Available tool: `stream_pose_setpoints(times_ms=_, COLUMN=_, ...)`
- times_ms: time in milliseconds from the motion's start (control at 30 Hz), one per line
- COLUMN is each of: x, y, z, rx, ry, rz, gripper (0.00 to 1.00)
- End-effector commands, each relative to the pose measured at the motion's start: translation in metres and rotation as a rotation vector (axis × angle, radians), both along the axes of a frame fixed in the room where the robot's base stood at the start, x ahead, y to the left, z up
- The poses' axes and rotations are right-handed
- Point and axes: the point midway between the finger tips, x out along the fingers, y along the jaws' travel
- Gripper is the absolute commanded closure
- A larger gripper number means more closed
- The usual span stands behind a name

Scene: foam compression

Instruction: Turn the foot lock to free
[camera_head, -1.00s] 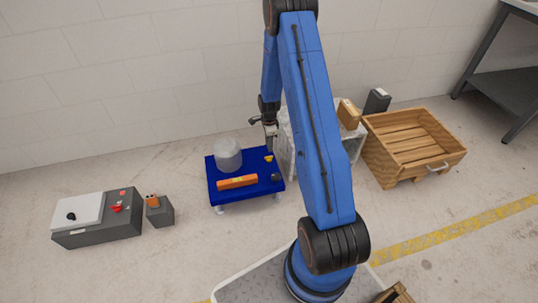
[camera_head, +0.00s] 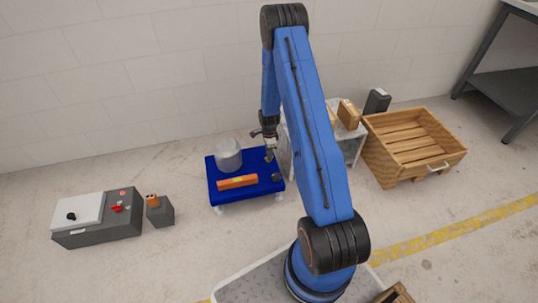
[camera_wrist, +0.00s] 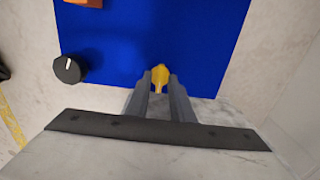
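The blue cart (camera_head: 225,198) stands on the floor near the wall. On its top are a yellow tab (camera_wrist: 160,75) and a round black knob with a white mark (camera_wrist: 67,69). Either could be the foot lock; I cannot tell which from its look. In the wrist view my gripper (camera_wrist: 160,80) is at the yellow tab near the cart's edge, with a finger on each side of it. A narrow gap shows between the fingers around the tab's stem, so they look open. In the head view my gripper (camera_head: 269,156) partly hides the tab.
A grey cylinder (camera_head: 228,154) and an orange bar (camera_head: 238,182) are on the cart. A pale stand (camera_head: 350,150) is close on the right, with a wooden crate (camera_head: 415,148) beyond. A grey control box (camera_head: 100,225) stands at left.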

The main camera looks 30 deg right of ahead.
Motion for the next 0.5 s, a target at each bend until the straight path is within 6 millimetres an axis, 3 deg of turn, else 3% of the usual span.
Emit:
stream_pose_setpoints(times_ms=33, x=0.0000, y=0.0000, z=0.0001, rx=0.000, ry=0.000, rz=0.000, gripper=0.93)
stream_pose_setpoints(times_ms=67, x=0.0000, y=0.0000, z=0.0001, rx=0.000, ry=0.000, rz=0.000, gripper=1.00)
stream_pose_setpoints(times_ms=500, x=0.0000, y=0.0000, z=0.0003, rx=0.000, ry=0.000, rz=0.045, gripper=1.00)
